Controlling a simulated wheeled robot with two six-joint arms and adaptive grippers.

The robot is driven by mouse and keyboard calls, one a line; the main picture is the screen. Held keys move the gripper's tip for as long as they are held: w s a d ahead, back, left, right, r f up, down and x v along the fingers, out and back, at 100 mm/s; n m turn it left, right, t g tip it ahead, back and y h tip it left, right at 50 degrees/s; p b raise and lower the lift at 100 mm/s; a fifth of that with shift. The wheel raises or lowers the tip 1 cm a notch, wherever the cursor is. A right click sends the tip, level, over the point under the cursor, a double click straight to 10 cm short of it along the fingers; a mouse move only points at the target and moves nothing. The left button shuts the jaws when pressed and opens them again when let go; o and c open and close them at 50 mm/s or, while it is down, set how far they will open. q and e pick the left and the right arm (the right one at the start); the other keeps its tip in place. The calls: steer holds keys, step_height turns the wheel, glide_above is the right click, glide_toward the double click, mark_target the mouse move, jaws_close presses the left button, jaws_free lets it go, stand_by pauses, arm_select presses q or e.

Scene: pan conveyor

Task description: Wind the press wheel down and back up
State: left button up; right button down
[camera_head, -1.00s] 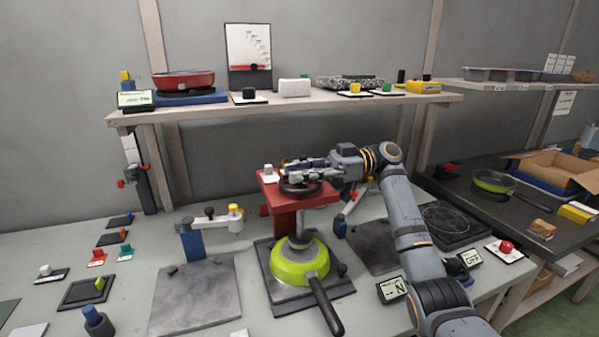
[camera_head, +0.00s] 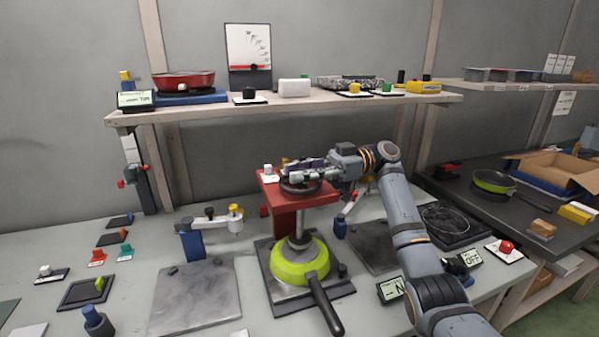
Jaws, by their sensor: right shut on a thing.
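The red press (camera_head: 286,222) stands on the grey table behind a lime-green pan. Its dark round wheel (camera_head: 299,187) lies flat on top of the red body. My right gripper (camera_head: 292,174) is shut on the wheel from above, and its fingers hide part of it. The press's metal shaft (camera_head: 300,240) reaches down to the middle of the pan. The lime-green pan (camera_head: 288,270) sits on a dark square base, its black handle pointing to the front right. My left gripper is not in view.
A flat grey plate (camera_head: 195,293) lies left of the pan. A small arm fixture (camera_head: 209,225) stands behind it. A wooden shelf (camera_head: 290,101) runs above the back of the table. Displays (camera_head: 391,290) stand at the front right, close to my right arm.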

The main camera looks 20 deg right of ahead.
steer(key=c, duration=1)
jaws_free()
steer(key=shift+d, duration=0.1)
steer(key=d, duration=0.7)
steer(key=shift+w+d, duration=0.2)
steer(key=shift+w, duration=0.1)
